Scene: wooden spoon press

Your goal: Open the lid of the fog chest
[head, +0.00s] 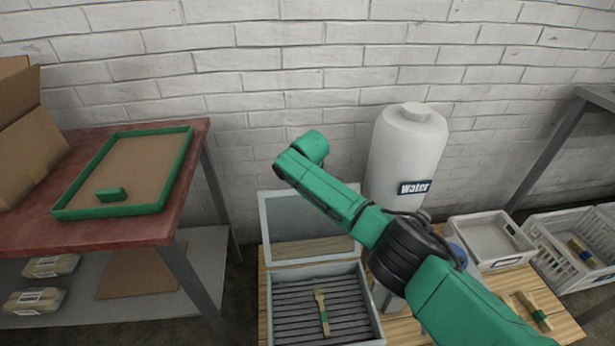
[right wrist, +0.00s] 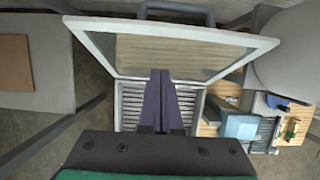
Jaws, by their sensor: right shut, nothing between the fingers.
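The fog chest (head: 372,318) is a grey box with a slatted floor, on the wooden table. Its lid (head: 262,228), a pale frame with a clear panel, stands raised at the back edge, so the inside shows. In the right wrist view the lid (right wrist: 100,45) spreads above the slatted box (right wrist: 128,105), with a dark handle (right wrist: 177,12) on its far edge. My right gripper (right wrist: 161,72) has its purple fingers closed and empty, in front of the lid's lower part; contact cannot be told. In the head view its fingers are hidden. My left gripper is not in view.
A wooden utensil with a green band (head: 322,312) lies in the chest. A white water tank (head: 405,150) stands behind my right arm. A white bin (head: 490,240) and a crate (head: 575,262) are at right. A red-topped table (head: 100,232) with a green-framed tray (head: 125,170) is at left.

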